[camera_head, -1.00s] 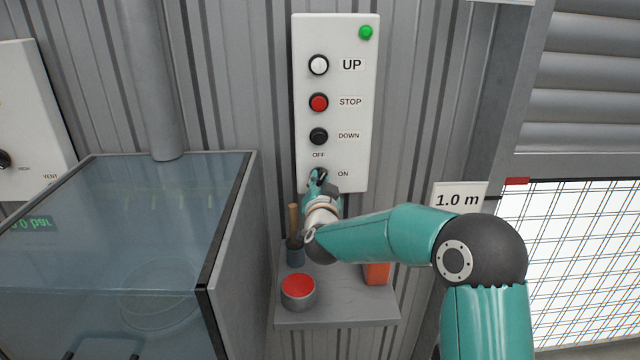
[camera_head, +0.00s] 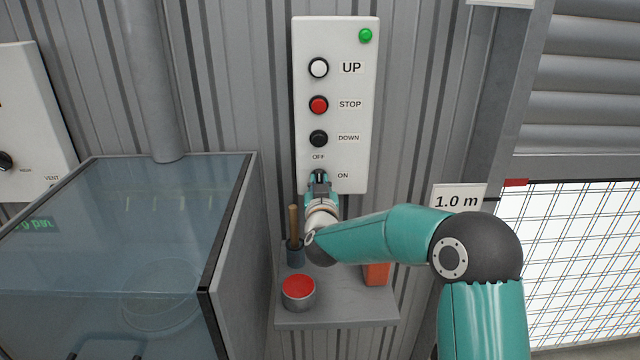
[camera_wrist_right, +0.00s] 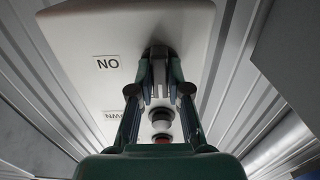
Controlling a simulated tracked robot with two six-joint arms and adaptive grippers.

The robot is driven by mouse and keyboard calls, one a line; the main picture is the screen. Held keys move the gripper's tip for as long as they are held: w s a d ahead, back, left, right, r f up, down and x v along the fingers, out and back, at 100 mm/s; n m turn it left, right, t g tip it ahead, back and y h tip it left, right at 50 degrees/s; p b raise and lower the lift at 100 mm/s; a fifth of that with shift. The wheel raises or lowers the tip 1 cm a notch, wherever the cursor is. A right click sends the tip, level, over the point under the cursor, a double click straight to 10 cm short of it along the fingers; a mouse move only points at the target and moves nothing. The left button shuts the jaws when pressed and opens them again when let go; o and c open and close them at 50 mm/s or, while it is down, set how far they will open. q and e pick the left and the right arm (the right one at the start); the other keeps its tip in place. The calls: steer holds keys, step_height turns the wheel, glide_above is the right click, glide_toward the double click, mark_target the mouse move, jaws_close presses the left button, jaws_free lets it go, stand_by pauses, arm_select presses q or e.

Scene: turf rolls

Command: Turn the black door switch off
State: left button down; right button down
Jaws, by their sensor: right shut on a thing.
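The black door switch (camera_head: 319,174) sits at the bottom of the white control panel (camera_head: 352,85), below the OFF label (camera_head: 319,157) and left of the ON label (camera_head: 343,175). My right gripper (camera_head: 319,181) is shut on it and covers most of it. In the right wrist view, the fingers of my right gripper (camera_wrist_right: 160,80) close around the black knob (camera_wrist_right: 158,50). The fingers now look upright, in line with the OFF label; the knob's exact pointing is largely hidden. My left gripper is not in view.
Above are the white UP (camera_head: 318,68), red STOP (camera_head: 318,105) and black DOWN (camera_head: 318,138) buttons, and a green lamp (camera_head: 365,36). Below, a shelf (camera_head: 335,312) holds a red-topped tin (camera_head: 298,292). A glass-topped tank (camera_head: 110,250) stands left.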

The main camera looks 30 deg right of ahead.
steer(key=shift+f, duration=0.45)
steer(key=c, duration=1.2)
jaws_free()
steer(key=shift+r, duration=0.1)
steer(key=shift+o, duration=0.4)
steer(key=shift+r, duration=0.1)
steer(key=shift+r, duration=0.1)
steer(key=v, duration=1.2)
steer(key=shift+s+d, duration=0.1)
steer(key=shift+s, duration=0.05)
